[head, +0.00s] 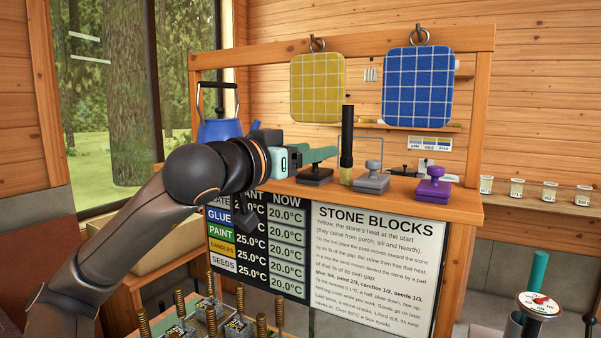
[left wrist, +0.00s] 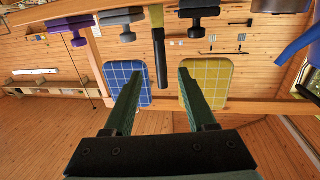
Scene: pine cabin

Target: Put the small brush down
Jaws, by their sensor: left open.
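The small brush (head: 347,130) has a long black handle and pale yellow bristles. It stands upright, bristles down, on the wooden counter among the knobbed blocks. In the upside-down left wrist view, the brush (left wrist: 159,58) shows in the gap between my fingers, apart from both. My left gripper (head: 336,153) reaches in from the left, its dark green fingertips close to the brush. Its two fingers are spread with nothing held between them, as the left wrist view shows (left wrist: 161,72). My right gripper is in neither view.
Black (head: 315,175), grey (head: 372,180) and purple (head: 433,188) knobbed blocks stand on the counter (head: 462,207). A blue kettle (head: 219,128) is at the left. Yellow (head: 317,88) and blue (head: 417,88) checked pads hang above. Brass springs (head: 210,312) rise below.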

